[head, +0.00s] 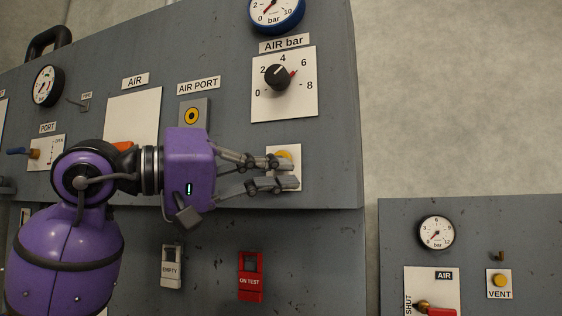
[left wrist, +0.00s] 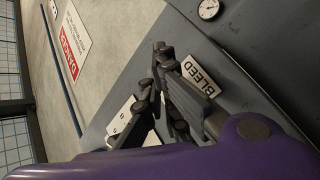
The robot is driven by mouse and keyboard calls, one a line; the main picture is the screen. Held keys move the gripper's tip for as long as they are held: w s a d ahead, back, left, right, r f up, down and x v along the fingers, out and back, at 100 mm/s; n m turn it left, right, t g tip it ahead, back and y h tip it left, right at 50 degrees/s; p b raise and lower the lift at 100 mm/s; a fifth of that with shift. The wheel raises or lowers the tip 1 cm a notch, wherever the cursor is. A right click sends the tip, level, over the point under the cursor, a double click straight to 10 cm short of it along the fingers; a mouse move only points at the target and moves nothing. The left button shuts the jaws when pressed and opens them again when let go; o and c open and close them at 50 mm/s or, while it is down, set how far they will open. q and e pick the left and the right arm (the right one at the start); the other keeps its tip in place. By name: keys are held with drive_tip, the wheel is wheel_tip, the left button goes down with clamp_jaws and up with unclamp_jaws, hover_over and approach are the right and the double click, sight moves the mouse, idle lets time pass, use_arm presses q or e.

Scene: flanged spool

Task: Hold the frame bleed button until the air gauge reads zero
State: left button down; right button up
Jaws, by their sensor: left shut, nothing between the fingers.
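A yellow button (head: 284,154) sits on a white plate (head: 293,184) low on the large grey panel. My left gripper (head: 289,171) is shut and empty in front of this plate and partly covers the button. I cannot tell whether a fingertip touches or presses it. In the left wrist view a BLEED label (left wrist: 201,75) lies just beyond the fingers (left wrist: 160,80); the button is hidden there. A round bar gauge (head: 284,17) is cut off by the top edge of the head view. Its red needle points down-left, close to the 0 mark. My right gripper is not in view.
An AIR bar knob (head: 277,77) stands above the button, with an AIR PORT (head: 191,116) to its left. EMPTY (head: 171,268) and red ON TEST (head: 250,277) tags hang below. A lower panel at right has another gauge (head: 436,232) and a yellow VENT button (head: 499,280).

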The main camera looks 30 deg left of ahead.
use_arm(q)
drive_tip(key=s+d, duration=0.1)
drive_tip(key=s, duration=0.5)
drive_tip(key=shift+d, duration=0.2)
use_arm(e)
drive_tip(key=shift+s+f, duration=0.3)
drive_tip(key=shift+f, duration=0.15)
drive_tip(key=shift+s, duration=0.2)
